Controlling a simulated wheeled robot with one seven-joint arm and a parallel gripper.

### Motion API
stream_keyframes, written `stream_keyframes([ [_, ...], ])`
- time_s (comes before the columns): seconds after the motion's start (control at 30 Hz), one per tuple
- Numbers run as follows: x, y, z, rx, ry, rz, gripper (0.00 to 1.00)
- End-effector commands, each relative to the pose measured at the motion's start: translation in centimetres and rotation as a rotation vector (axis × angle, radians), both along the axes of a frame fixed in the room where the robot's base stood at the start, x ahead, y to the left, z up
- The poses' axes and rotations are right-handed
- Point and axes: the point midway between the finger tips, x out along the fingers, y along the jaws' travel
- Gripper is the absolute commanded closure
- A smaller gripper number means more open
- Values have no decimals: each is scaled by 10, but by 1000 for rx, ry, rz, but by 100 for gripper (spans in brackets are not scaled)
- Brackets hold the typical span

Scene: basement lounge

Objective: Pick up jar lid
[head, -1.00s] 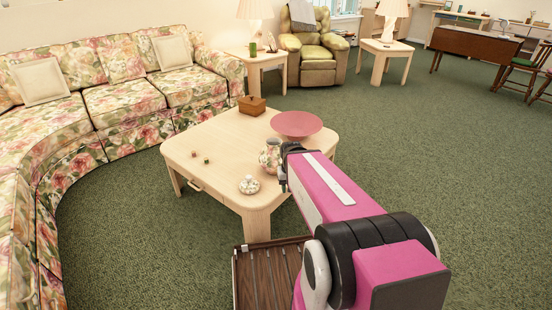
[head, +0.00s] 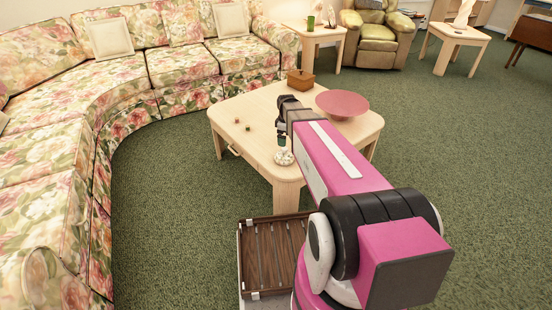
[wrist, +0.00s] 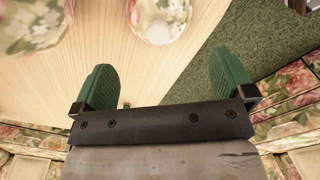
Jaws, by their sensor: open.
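The jar lid (head: 284,157) is a small, round, pale floral piece with a light knob. It lies on the near corner of the wooden coffee table (head: 255,128). In the wrist view the lid (wrist: 158,18) is at the top centre, ahead of and between the green fingers, partly cut by the edge. My gripper (head: 281,139) is open and empty, just above and behind the lid in the head view. Its spread fingers also show in the wrist view (wrist: 162,62). A floral jar (wrist: 35,22) is at the wrist view's top left; my arm hides it in the head view.
On the table, a red bowl (head: 342,103) is behind my arm and a wooden box (head: 301,79) at the far edge. Two small dice-like items (head: 243,124) lie left. A floral sofa (head: 95,100) curves around the left. Green carpet (head: 175,205) is clear between.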

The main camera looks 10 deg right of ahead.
Motion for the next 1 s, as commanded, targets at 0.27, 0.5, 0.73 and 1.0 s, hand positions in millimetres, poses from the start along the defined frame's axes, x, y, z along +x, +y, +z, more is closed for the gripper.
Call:
stream_keyframes([
  [0.27, 3, 0, -21, 0, 2, 20, 0],
  [0.5, 3, 0, -53, 0, 1, 19, 0],
  [0.73, 3, -1, -67, 0, 1, 18, 0],
  [1.0, 4, -2, -102, 0, 2, 18, 0],
])
